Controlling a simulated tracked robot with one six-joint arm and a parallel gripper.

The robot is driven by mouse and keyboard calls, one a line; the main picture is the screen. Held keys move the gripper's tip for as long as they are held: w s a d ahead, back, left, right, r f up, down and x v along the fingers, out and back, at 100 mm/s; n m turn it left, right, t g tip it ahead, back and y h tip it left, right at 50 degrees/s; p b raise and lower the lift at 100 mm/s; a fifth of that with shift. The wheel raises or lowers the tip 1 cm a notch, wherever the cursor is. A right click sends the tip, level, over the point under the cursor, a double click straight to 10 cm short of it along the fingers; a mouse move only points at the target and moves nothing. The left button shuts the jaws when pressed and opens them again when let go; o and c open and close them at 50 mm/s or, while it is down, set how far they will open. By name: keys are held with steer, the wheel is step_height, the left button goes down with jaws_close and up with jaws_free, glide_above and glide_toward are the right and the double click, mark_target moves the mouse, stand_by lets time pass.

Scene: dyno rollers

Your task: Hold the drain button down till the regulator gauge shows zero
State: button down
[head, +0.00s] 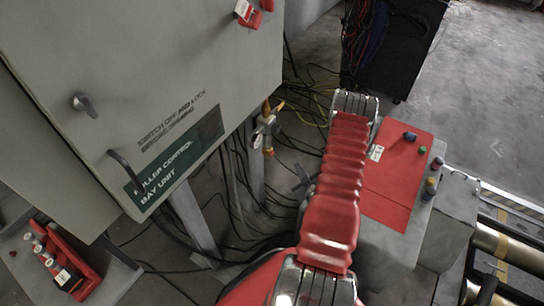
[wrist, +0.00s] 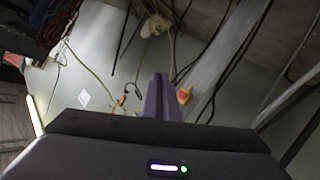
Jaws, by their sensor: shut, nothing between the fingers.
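The regulator (head: 264,128) hangs beside the cabinet leg in the head view, with yellow fittings on top and an orange piece at its lower end. Its small pale gauge (head: 257,140) is too small to read. In the wrist view my gripper (wrist: 161,76) shows purple fingers shut together with nothing between them. A red-orange piece (wrist: 184,95) shows just right of the fingers; I cannot tell whether they touch. In the head view the gripper tip (head: 303,177) pokes out left of my red arm, apart from the regulator. I cannot clearly pick out the drain button.
A grey roller control cabinet (head: 150,75) fills the left. Black and yellow cables run over the floor. A red lock rack (head: 65,262) is at lower left, and a black cart (head: 400,45) stands behind.

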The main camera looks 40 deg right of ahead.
mark_target(272, 153)
steer(key=w+a, duration=0.2)
steer(key=w, duration=0.6)
steer(key=shift+w+a, duration=0.15)
steer(key=shift+a, duration=0.05)
steer(key=shift+w, duration=0.1)
stand_by(2.0)
steer(key=shift+w+a, duration=0.1)
steer(key=shift+w, duration=0.35)
steer(key=shift+w+a, duration=0.15)
steer(key=shift+w, duration=0.3)
stand_by(1.8)
stand_by(1.6)
steer(key=shift+s+d, duration=0.25)
steer(key=shift+s, duration=0.6)
